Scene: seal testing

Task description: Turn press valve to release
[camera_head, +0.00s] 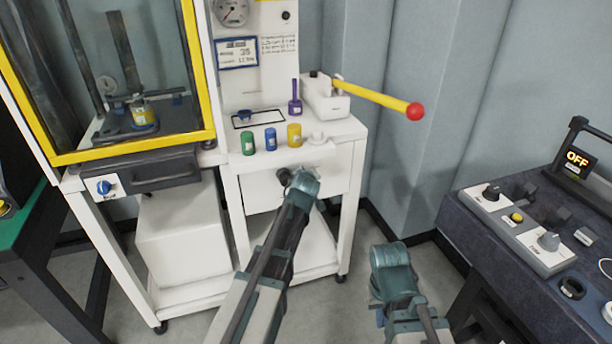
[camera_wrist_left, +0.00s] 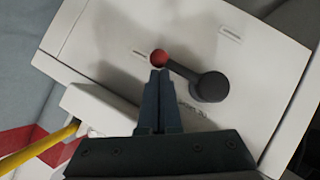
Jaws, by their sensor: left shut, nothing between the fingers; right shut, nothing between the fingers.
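The press valve is a black round hub with a short lever ending in a red ball. In the left wrist view the hub (camera_wrist_left: 210,87) and the red ball (camera_wrist_left: 159,58) lie on a white panel (camera_wrist_left: 115,45). My left gripper (camera_wrist_left: 160,75) is shut and empty, with its fingertips at the near side of the ball; I cannot tell whether they touch it. In the head view my left wrist reaches the front of the white press cabinet (camera_head: 334,180) and hides most of the valve. My right gripper (camera_head: 391,268) hangs shut in front of the cabinet, to the right.
A white pump block (camera_head: 322,106) with a yellow handle (camera_head: 372,95) stands on the cabinet top. Green (camera_head: 248,143), blue (camera_head: 270,139) and yellow (camera_head: 294,135) containers stand there too. A yellow-framed press (camera_head: 130,151) is left; a dark console (camera_head: 480,230) is right.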

